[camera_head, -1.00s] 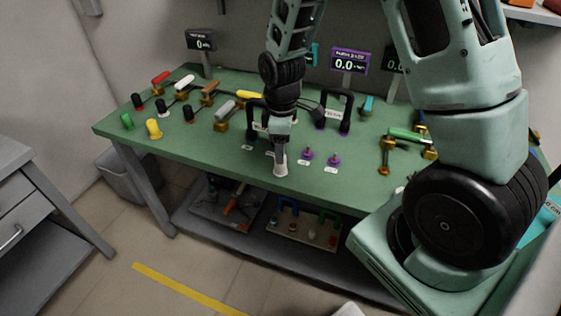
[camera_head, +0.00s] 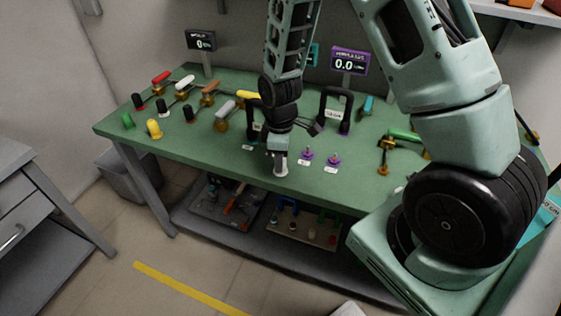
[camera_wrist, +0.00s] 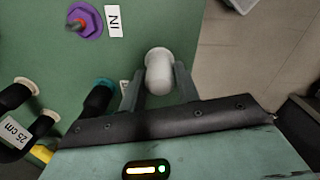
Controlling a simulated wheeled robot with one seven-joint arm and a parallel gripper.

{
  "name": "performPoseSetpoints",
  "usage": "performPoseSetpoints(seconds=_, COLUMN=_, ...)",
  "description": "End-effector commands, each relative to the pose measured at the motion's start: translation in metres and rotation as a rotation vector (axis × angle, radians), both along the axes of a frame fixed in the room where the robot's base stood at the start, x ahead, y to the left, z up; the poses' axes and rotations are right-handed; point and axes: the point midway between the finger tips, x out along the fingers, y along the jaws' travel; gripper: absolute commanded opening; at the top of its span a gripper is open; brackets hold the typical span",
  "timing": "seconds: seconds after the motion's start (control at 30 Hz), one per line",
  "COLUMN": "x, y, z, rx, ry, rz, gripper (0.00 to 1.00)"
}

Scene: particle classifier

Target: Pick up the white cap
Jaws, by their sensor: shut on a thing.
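The white cap (camera_head: 281,168) is at the front edge of the green bench, below my gripper (camera_head: 280,154). In the wrist view, the white cap (camera_wrist: 158,66) sits between the two fingers of my gripper (camera_wrist: 158,78), which are shut on it. The lower part of the cap shows under the fingers in the head view. I cannot tell whether the cap touches the bench top or is slightly above it.
The green bench (camera_head: 215,158) holds purple fittings (camera_head: 308,154) right of the cap, black arches (camera_head: 338,95) behind and several coloured-handled valves at left. A purple fitting (camera_wrist: 84,20) beside an "IN" label shows in the wrist view. A lower shelf (camera_head: 235,228) holds tools.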

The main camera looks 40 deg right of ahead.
Motion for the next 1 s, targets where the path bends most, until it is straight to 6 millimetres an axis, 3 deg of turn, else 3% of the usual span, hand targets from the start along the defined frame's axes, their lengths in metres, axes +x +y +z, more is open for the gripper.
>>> performPoseSetpoints(seconds=0.27, x=0.001, y=0.0, z=0.014, rx=0.0, ry=-0.004, rz=0.0, gripper=0.1)
performPoseSetpoints(seconds=0.7, x=0.001, y=0.0, z=0.09, rx=0.0, ry=-0.004, rz=0.001, gripper=0.1)
performPoseSetpoints(seconds=1.0, x=0.0, y=0.0, z=0.1, rx=-0.001, ry=-0.001, rz=0.0, gripper=0.1)
